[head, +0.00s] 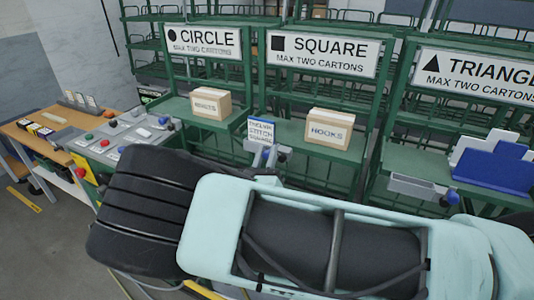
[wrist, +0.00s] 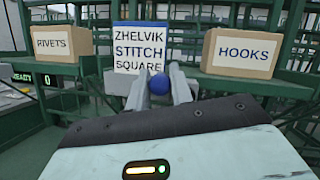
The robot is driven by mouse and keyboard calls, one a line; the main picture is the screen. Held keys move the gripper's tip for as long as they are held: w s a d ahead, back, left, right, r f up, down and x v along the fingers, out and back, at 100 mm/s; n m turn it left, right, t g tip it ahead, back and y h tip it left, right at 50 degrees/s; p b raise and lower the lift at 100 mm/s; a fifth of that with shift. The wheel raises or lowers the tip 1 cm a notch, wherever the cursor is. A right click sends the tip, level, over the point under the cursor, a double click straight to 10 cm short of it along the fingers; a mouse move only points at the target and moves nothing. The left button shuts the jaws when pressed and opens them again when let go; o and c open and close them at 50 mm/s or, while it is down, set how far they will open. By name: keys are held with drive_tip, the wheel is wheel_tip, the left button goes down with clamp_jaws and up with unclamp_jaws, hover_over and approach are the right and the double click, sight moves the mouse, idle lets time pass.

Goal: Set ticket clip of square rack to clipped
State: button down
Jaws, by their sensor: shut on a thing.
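The square rack (head: 322,53) carries a sign reading SQUARE, MAX TWO CARTONS. A white and blue ticket reading ZHELVIK STITCH SQUARE (wrist: 139,46) stands upright at its front edge; it also shows in the head view (head: 262,130). A blue ball knob (wrist: 159,84), which looks like the ticket clip's knob, sits just below the ticket. My gripper (wrist: 162,82) is shut on this knob, with a grey finger on each side. In the head view my gripper (head: 268,156) is at the shelf's front edge, partly hidden by my arm. The clip's jaw is hidden, so its setting is unclear.
A HOOKS carton (head: 329,129) stands on the square shelf, right of the ticket. A RIVETS carton (head: 210,104) stands on the circle rack's shelf. The triangle rack at right has a grey holder (head: 415,188) and blue bin (head: 495,168). A bench with a control panel (head: 120,135) stands left.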

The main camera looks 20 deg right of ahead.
drive_tip(key=c, duration=1.3)
unclamp_jaws()
drive_tip(key=shift+f, duration=0.1)
drive_tip(key=shift+o, duration=0.2)
drive_tip(key=b+v, duration=0.6)
drive_tip(key=v, duration=1.1)
drive_tip(key=shift+s+a, duration=0.15)
